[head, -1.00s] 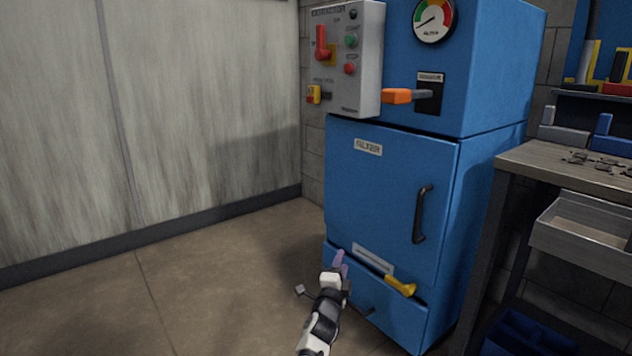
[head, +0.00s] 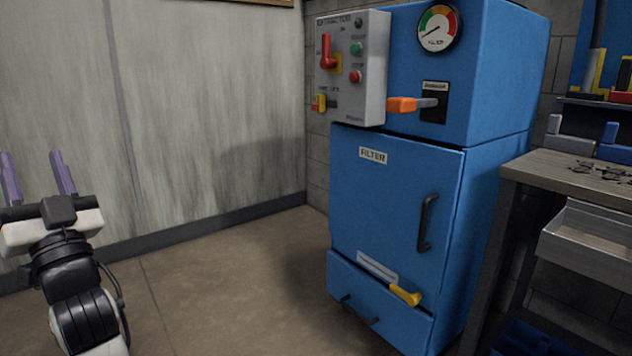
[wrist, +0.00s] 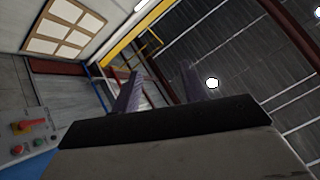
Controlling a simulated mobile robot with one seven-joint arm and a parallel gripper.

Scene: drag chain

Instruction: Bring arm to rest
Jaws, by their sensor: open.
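My gripper (head: 38,178) is at the far left of the head view, raised with its two purple fingers pointing up. The fingers are spread apart with nothing between them. It is in front of the grey wall panels, well to the left of the blue filter cabinet (head: 395,210) and apart from it. In the wrist view my gripper (wrist: 160,92) shows both purple fingers apart against the ceiling and upper wall.
A grey control box (head: 350,68) with a red lever is on the cabinet's left side. An orange handle (head: 402,105) and a yellow handle (head: 405,295) stick out in front. A workbench (head: 570,178) stands at right. The floor (head: 225,275) between my arm and the cabinet is clear.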

